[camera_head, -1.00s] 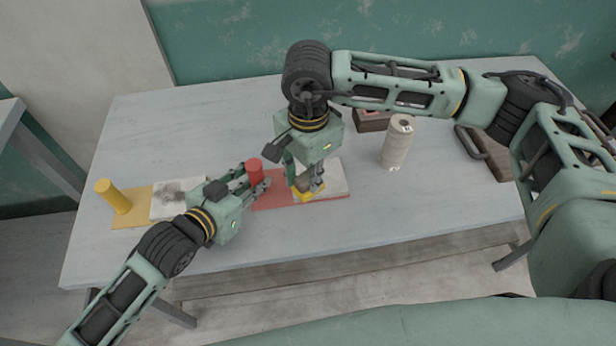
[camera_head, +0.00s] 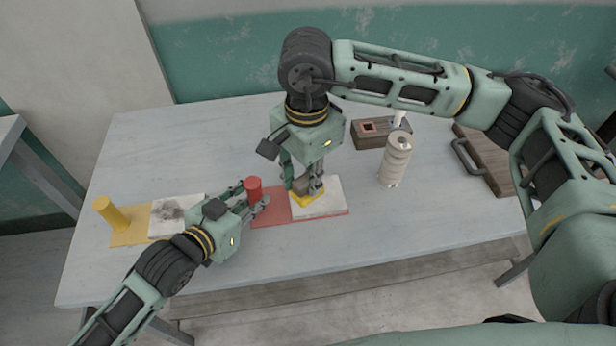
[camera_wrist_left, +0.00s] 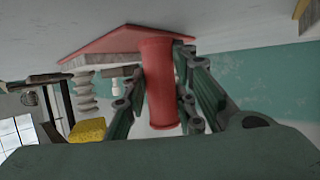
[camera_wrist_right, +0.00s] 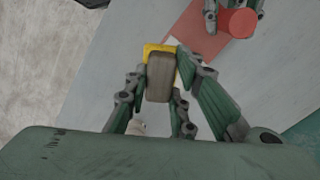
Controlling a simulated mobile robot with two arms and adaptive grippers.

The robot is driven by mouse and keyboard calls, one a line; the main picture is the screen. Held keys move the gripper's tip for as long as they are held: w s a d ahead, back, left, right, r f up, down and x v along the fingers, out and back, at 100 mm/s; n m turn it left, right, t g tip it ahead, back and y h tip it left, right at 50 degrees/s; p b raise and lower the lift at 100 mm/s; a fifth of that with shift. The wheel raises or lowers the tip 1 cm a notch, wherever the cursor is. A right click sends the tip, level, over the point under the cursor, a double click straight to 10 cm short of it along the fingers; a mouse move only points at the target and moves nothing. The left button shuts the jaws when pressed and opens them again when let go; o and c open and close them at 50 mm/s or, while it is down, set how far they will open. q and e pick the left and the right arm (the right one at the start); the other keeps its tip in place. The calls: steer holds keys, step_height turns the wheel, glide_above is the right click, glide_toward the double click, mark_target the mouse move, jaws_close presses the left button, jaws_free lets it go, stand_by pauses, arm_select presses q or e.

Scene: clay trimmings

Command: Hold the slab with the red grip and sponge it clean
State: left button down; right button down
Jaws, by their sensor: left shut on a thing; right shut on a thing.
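The red grip (camera_head: 254,188) is an upright cylinder on a red board (camera_head: 270,212); it also shows in the left wrist view (camera_wrist_left: 160,85). My left gripper (camera_head: 254,198) is shut around it. A pale slab (camera_head: 328,201) lies on the board's right part; its visible surface looks mostly clean. My right gripper (camera_head: 303,184) points down, shut on the brown handle of a yellow sponge (camera_head: 307,200). The sponge is at the slab's left side and seems to touch it. The right wrist view shows the brown handle (camera_wrist_right: 160,76) between the fingers. The gripper and sponge hide part of the slab.
On the left stands a yellow grip (camera_head: 112,215) on a yellow board (camera_head: 130,232) with a smudged slab (camera_head: 172,214). A ribbed pale spool (camera_head: 395,160), a dark box (camera_head: 366,138) and a brown board with a handle (camera_head: 488,160) stand on the right. The table front is clear.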

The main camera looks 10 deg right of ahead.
arm_select(q)
steer(key=c, duration=1.4)
jaws_free()
steer(key=shift+o, duration=0.2)
steer(key=v, duration=1.2)
steer(key=shift+s, duration=0.1)
